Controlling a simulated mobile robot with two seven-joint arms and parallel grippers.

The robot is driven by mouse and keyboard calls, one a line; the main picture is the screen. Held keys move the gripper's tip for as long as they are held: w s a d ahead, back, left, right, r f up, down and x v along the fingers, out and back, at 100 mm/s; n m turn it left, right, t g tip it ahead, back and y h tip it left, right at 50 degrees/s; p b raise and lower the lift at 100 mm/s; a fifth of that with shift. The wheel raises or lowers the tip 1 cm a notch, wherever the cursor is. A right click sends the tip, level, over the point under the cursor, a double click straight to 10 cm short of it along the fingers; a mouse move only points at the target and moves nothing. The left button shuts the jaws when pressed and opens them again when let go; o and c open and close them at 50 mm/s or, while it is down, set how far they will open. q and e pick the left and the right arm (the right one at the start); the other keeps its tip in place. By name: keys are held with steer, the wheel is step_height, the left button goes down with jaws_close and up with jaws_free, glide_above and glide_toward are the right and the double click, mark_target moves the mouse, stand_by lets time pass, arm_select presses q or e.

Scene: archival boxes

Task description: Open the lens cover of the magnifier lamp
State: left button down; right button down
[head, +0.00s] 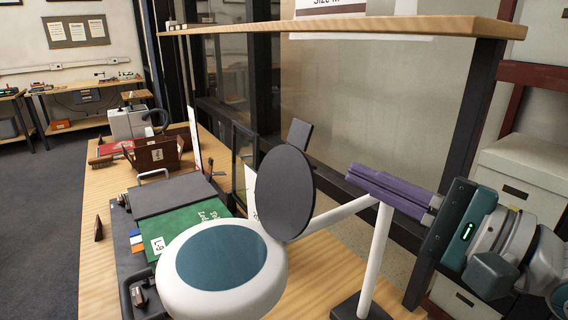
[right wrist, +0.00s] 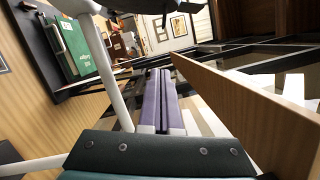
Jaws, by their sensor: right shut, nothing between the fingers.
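The magnifier lamp has a white round head (head: 178,296) with a blue-green lens (head: 222,256), which is exposed. Its dark round lens cover (head: 286,193) stands upright at the right rim of the head, swung up off the lens. A white arm and post (head: 375,255) on a dark base carry the head. My right gripper (head: 352,175), with purple fingers, is shut and empty, to the right of the cover and apart from it, above the lamp's arm. Its fingers also show in the right wrist view (right wrist: 160,78). My left gripper is out of view.
A wooden shelf (head: 340,27) on dark posts spans above the bench (head: 98,200). A green book (head: 185,232), a dark case (head: 175,194) and a brown box (head: 155,153) lie left and behind the lamp. Pale archival boxes (head: 525,170) stand at right.

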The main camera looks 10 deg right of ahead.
mark_target(294, 180)
steer(key=a+p, duration=0.1)
steer(key=a, duration=0.1)
steer(key=a+r+p, duration=0.1)
steer(key=a+p, duration=0.1)
steer(key=shift+s+a+r, duration=0.1)
steer(key=shift+s+r, duration=0.1)
steer(key=shift+s+a+r+n+p, duration=0.3)
steer(key=shift+a+r+n+p, duration=0.45)
steer(key=shift+p, duration=0.25)
